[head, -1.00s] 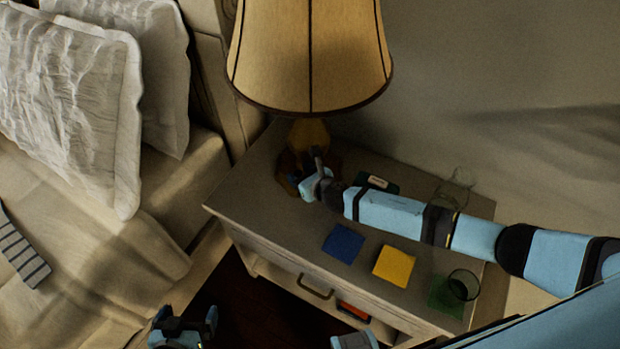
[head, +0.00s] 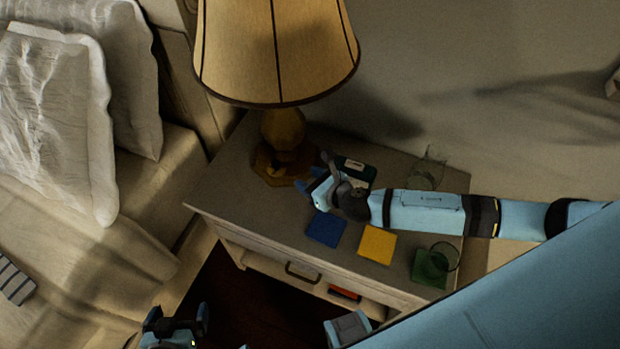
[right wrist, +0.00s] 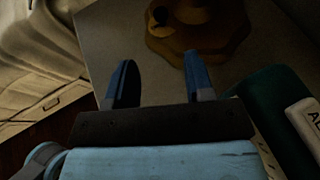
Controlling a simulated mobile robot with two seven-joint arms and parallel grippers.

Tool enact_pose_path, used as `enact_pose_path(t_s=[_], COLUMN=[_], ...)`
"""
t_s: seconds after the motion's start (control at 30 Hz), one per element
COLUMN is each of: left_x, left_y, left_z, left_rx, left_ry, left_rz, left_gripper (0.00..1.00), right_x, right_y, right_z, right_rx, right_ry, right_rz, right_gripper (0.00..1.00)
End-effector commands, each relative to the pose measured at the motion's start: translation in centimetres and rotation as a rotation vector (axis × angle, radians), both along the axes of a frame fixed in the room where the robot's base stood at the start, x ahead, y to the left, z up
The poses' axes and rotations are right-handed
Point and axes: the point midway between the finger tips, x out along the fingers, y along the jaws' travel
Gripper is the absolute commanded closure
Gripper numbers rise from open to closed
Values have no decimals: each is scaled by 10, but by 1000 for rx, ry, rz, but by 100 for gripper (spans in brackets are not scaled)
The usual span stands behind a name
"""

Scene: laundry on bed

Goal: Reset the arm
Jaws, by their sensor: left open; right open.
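My right arm reaches in from the right over the nightstand (head: 228,190). Its gripper (head: 316,176) is above the tabletop, just right of the lamp's base (head: 277,168). In the right wrist view the two blue fingers of this gripper (right wrist: 158,70) are spread with nothing between them, and the brown lamp base (right wrist: 195,40) lies beyond the fingertips. My left gripper (head: 178,316) is at the bottom edge of the head view, near the bed, its fingers apart and empty.
A lamp with a beige shade (head: 275,55) stands at the back. Blue (head: 325,229), yellow (head: 377,244) and green (head: 428,270) squares lie in front. Glasses (head: 445,255) (head: 428,168) stand at the right. The bed (head: 75,250) is at left.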

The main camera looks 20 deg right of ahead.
Motion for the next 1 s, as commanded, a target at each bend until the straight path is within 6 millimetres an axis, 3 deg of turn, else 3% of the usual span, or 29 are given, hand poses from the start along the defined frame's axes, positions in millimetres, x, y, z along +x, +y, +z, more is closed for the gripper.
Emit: enact_pose_path(t_s=[0.37,0.47,0.57,0.77,0.87,1.0], left_x=[1,1,0,0,0,0], left_y=[0,0,1,2,4,5], left_z=[4,8,17,46,60,78], left_rx=[-2,-1,1,5,6,8], left_ry=[-6,-5,-1,-1,-4,-6], left_rz=[0,0,0,2,4,7], left_gripper=[0,0,0,0,0,0], right_x=[0,-8,-25,-77,-102,-139], right_y=[1,9,27,56,54,34], right_z=[0,3,11,37,48,57], right_rx=[6,92,328,1106,1513,2039], right_ry=[4,47,171,564,740,906], right_rz=[-2,-34,-133,-525,-766,-1103], right_gripper=[52,52,52,52,52,52])
